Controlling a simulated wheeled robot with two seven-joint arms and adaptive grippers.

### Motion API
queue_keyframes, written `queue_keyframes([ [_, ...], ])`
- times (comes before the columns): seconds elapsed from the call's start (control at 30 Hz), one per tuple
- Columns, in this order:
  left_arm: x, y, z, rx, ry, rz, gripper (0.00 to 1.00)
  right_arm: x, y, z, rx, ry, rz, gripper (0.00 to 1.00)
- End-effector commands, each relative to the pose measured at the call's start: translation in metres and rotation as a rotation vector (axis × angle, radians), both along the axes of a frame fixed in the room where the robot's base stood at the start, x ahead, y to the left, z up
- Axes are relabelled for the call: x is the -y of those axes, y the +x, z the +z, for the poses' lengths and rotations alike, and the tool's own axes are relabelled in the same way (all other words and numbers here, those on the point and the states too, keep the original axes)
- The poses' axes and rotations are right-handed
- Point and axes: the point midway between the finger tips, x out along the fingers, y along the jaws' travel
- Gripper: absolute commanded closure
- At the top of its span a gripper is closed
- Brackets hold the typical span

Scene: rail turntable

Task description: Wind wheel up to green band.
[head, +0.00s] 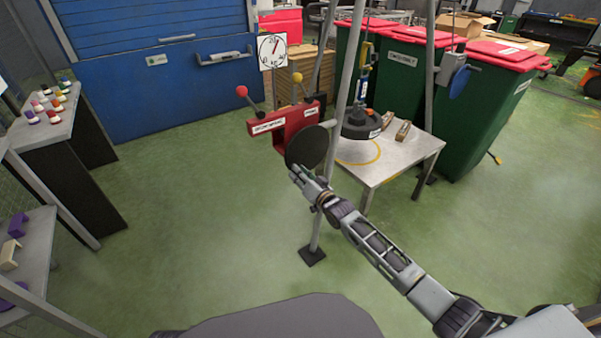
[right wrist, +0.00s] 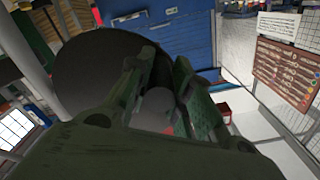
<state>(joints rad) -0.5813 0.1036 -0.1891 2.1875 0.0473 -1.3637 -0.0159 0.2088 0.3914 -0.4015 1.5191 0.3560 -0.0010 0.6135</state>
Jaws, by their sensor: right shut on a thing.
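The wheel (head: 306,147) is a dark round disc in front of the red lever box (head: 285,122). It fills the upper left of the right wrist view (right wrist: 85,70). My right gripper (head: 297,172) is at the lower edge of the wheel. In the right wrist view its green fingers (right wrist: 168,95) stand on both sides of a grey round handle (right wrist: 157,104) and are shut on it. The white dial (head: 272,50) behind has a red needle pointing up and slightly right; a green band is too small to make out. My left gripper is out of view.
Two levers with red (head: 242,91) and yellow (head: 299,77) knobs rise from the red box. A metal post (head: 350,85) stands close beside the wheel. A small table (head: 395,160) holds a dark round object (head: 362,124). The floor to the left is clear.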

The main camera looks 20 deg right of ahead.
Motion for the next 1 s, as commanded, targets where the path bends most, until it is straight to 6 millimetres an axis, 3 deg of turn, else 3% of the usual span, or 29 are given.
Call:
queue_keyframes([
  [0.03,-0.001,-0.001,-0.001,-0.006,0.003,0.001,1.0,-0.006,0.0,0.011,0.01,0.02,0.006,1.0],
  [0.77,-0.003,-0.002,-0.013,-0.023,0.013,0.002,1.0,-0.006,0.001,0.015,-0.002,0.062,0.005,1.0],
  [0.8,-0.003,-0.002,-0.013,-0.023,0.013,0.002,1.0,-0.006,0.001,0.015,-0.002,0.062,0.005,0.74],
  [0.9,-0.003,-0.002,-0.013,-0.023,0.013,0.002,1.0,-0.005,0.001,0.015,-0.002,0.061,0.005,0.61],
  [1.0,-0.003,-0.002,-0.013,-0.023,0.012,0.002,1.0,-0.005,0.001,0.015,-0.001,0.061,0.003,0.56],
])
